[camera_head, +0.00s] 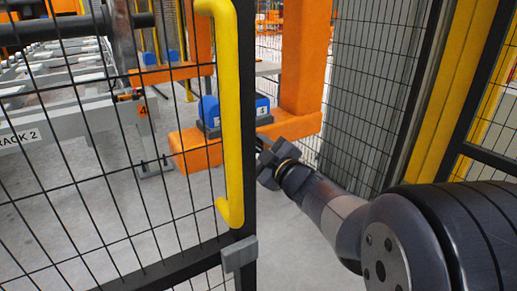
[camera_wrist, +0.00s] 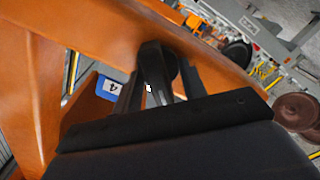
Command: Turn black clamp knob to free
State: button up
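The black clamp knob (camera_wrist: 152,62) shows in the wrist view, dark and rounded with a narrow bar, against the orange frame (camera_wrist: 85,25). My gripper (camera_wrist: 160,82) has its two dark fingers apart, one on each side of the knob. Whether they touch it is unclear, as everything there is black on black. In the head view my gripper (camera_head: 262,150) is at the orange beam (camera_head: 198,150), just right of the fence post. I cannot make out the knob there.
A blue block marked 4 (camera_head: 262,106) sits on the orange beam; it also shows in the wrist view (camera_wrist: 108,88). A mesh gate with a yellow handle (camera_head: 229,110) stands close left of my arm. Grey rails (camera_head: 60,65) lie behind the mesh.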

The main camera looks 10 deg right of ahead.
jog(key=p+v, duration=0.2)
jog(key=v, duration=0.8)
jog(key=shift+s+p, duration=0.35)
jog(key=shift+p, duration=0.05)
jog(key=shift+w+d, duration=0.1)
jog(key=b+x, duration=0.3)
jog(key=x, duration=0.8)
